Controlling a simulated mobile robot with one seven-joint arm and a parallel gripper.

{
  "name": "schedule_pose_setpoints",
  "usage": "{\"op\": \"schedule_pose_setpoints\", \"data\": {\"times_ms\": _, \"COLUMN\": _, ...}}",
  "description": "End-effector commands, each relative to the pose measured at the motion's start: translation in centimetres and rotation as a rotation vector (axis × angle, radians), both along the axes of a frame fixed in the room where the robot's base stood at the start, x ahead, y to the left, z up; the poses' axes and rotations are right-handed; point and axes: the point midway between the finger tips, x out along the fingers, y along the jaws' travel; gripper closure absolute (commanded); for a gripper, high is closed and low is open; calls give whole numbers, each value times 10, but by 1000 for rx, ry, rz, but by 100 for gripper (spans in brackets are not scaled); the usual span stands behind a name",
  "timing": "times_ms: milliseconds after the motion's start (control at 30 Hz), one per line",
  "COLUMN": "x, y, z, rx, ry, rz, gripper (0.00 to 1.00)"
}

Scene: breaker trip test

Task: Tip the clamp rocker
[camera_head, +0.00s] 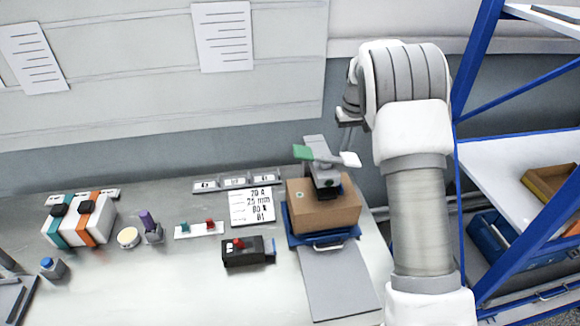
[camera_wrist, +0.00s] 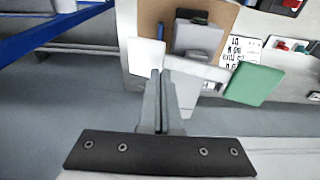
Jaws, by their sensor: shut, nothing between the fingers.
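The clamp rocker (camera_head: 325,156) is a light bar with a green pad (camera_head: 302,152) at its left end and a white pad (camera_head: 350,159) at its right. It sits on a grey clamp on a brown box (camera_head: 323,212). In the head view the bar slopes slightly down toward the white pad. In the wrist view the rocker (camera_wrist: 197,70) has the white pad (camera_wrist: 145,57) left and the green pad (camera_wrist: 253,84) right. My gripper (camera_wrist: 164,76) is shut and empty, its fingertips near the white-pad end; I cannot tell whether they touch. In the head view its fingers are not clear.
The box rests on a blue tray (camera_head: 325,240) on the bench. A black box with a red switch (camera_head: 240,250), a label card (camera_head: 251,207) and a two-button strip (camera_head: 199,229) lie to its left. A blue-framed shelf (camera_head: 520,175) stands right of my arm.

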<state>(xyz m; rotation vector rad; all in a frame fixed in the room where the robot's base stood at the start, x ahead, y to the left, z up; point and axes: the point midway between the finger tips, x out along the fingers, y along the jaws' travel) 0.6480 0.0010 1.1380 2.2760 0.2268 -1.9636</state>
Motion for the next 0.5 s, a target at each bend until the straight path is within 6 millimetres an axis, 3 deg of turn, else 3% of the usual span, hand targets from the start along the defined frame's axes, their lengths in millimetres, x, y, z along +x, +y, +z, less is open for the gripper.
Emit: {"op": "schedule_pose_setpoints", "data": {"times_ms": 500, "x": 1, "y": -1, "z": 46, "rx": -1, "ry": -4, "rz": 0, "gripper": 100}}
